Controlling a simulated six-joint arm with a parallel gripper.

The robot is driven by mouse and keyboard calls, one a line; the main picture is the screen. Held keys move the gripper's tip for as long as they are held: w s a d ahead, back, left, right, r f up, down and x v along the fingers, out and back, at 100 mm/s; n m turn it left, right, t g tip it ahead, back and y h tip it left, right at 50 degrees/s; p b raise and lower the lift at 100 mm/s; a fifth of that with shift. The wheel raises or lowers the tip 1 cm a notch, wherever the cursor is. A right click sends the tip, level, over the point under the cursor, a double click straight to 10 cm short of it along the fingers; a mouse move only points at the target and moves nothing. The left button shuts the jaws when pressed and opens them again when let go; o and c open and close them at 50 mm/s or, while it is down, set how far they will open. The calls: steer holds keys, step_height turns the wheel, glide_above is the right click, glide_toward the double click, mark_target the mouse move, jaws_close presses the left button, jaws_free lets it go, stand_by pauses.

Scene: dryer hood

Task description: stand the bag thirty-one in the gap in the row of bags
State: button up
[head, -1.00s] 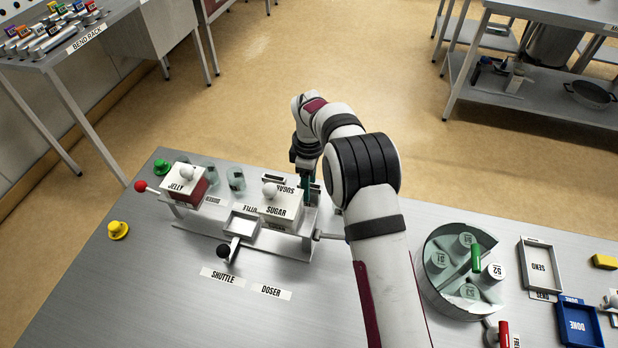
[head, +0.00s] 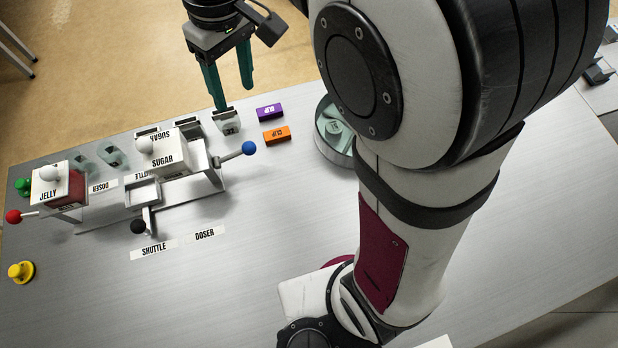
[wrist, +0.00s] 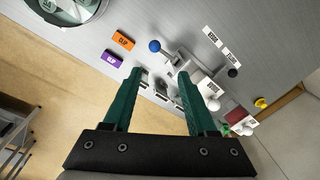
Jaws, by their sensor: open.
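My gripper (head: 233,97) is open, its green fingers pointing down above the far side of the table; the wrist view also shows it (wrist: 160,74). A small translucent bag (head: 227,121) with a dark label stands just below the left fingertip, right of the sugar box. Its number is too small to read. I cannot tell whether the finger touches it. Two similar translucent bags (head: 112,155) (head: 80,164) stand in a row at the left, behind the doser. The sugar box (head: 166,158) hides part of the space between them and the bag at the right.
A purple clip (head: 269,112) and an orange clip (head: 277,135) lie right of the bag. A blue-knobbed lever (head: 249,148) sticks out near them. The jelly box (head: 60,190) is at the left. A round tray (head: 335,160) is partly hidden by my arm.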

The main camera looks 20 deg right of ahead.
steer(key=s+d+f+m, duration=0.2)
steer(key=s+m, duration=0.4)
steer(key=s, duration=0.4)
steer(key=s+d+f+m, duration=0.2)
steer(key=s+d+m, duration=0.2)
steer(key=s, duration=0.7)
steer(key=shift+d+f+m+y, duration=0.25)
steer(key=shift+m+y, duration=0.15)
steer(key=shift+m, duration=0.8)
